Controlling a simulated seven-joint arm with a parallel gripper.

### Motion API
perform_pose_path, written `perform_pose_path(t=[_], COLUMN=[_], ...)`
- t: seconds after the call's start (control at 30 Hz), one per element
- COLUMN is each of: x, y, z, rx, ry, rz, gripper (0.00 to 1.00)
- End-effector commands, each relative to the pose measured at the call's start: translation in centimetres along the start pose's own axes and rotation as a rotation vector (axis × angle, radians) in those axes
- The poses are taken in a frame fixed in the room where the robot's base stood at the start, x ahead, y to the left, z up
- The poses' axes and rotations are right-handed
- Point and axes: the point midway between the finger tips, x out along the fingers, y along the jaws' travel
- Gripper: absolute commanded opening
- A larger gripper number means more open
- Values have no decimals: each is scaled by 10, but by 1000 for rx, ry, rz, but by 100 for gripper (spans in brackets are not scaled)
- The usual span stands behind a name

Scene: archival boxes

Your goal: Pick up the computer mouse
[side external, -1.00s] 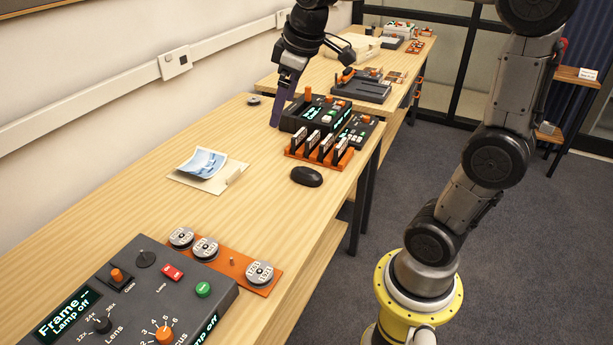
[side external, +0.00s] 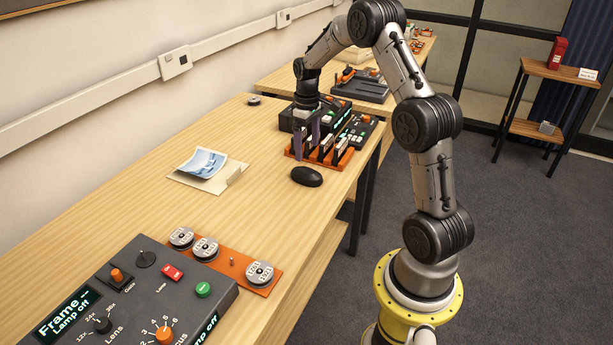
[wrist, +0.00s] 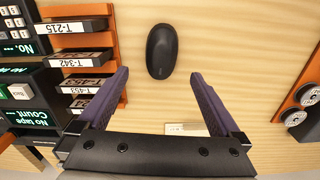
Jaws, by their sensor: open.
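The black computer mouse (side external: 306,176) lies flat on the wooden table, in front of the orange cartridge rack. In the wrist view the mouse (wrist: 161,51) is at the upper middle, beyond the fingertips and roughly centred between them. My gripper (side external: 307,144) points down beside the rack, behind the mouse in the side view. In the wrist view my gripper (wrist: 158,75) has its two purple fingers wide apart with nothing between them. The mouse is fully visible and apart from the fingers.
The orange rack (side external: 291,153) with several labelled cartridges stands close to the fingers. A dark device (side external: 290,123) is behind it. A paper with a blue print (side external: 203,164) lies to the left. An orange strip with reels (side external: 235,262) and a control panel (side external: 140,300) are at the front.

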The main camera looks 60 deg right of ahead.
Motion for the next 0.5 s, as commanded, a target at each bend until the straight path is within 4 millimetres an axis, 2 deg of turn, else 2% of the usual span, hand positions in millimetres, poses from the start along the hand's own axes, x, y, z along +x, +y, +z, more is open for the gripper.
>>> perform_pose_path(t=[0.1,0.37,0.5], x=[20,39,57], y=[0,-1,-3], z=[0,0,0], rx=[-1,-1,-1], ry=[-1,0,-2], rz=[-1,0,-1], gripper=[100,100,100])
